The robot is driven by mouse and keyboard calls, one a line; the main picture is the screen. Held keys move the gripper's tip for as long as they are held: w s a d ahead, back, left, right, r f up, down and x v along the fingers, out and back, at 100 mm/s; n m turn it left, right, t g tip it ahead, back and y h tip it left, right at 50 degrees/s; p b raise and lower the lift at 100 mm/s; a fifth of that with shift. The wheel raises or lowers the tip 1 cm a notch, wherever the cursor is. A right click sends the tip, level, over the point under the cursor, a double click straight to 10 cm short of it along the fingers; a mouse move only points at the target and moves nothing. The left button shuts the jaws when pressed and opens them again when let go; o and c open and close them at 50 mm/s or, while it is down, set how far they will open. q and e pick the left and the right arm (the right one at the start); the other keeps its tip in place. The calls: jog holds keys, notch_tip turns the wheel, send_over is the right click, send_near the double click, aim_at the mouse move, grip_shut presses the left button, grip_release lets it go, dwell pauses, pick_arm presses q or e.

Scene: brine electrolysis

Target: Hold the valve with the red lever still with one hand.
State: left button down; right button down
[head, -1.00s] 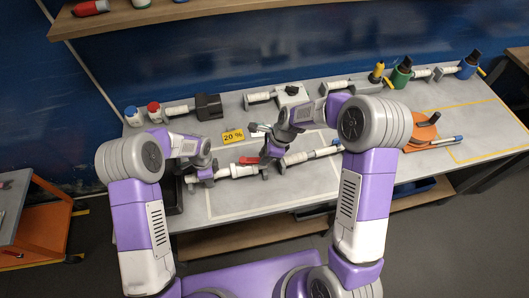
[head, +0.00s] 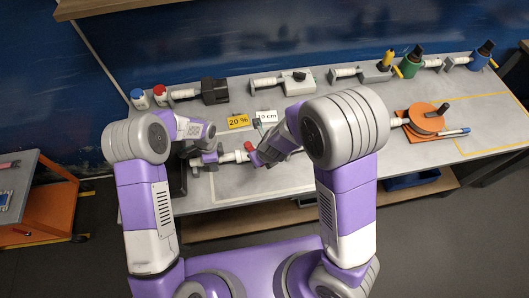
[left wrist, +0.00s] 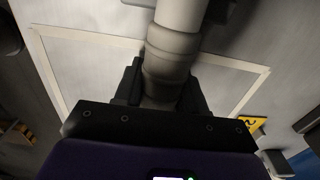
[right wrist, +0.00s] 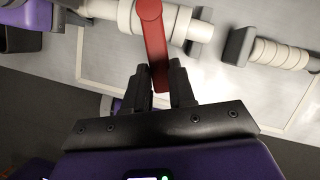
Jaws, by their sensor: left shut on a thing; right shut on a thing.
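The white valve (head: 228,157) lies on the bench, in line with its pipe. Its red lever (right wrist: 152,35) reaches across the white body in the right wrist view. Only a bit of red shows in the head view (head: 249,146). My left gripper (left wrist: 160,80) is shut around the pale pipe end (left wrist: 174,42) of the valve. In the head view it is at the valve's left end (head: 200,161). My right gripper (right wrist: 165,80) is shut on the free end of the red lever. My right forearm hides the pipe to the right of it in the head view.
A yellow "20 %" sign (head: 238,121) and a white sign (head: 266,116) stand just behind the valve. Blue-topped (head: 139,98) and red-topped (head: 160,94) bottles stand at the back left. An orange device (head: 426,119) is on the right. The front bench strip is clear.

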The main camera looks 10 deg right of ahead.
pick_arm(q)
jog(key=shift+d, duration=0.1)
pick_arm(e)
jog(key=a+m+h, duration=0.1)
jog(key=m, duration=0.1)
jog(key=a+m, duration=0.2)
jog(key=shift+s+f+h, duration=0.1)
jog(key=shift+s+h, duration=0.3)
jog(key=shift+m, duration=0.3)
jog(key=c, duration=0.9)
grip_release()
jog(key=shift+w, duration=0.1)
jog(key=shift+r+t, duration=0.25)
jog(key=shift+t, duration=0.05)
jog(key=v, duration=0.7)
jog(key=shift+r, duration=0.1)
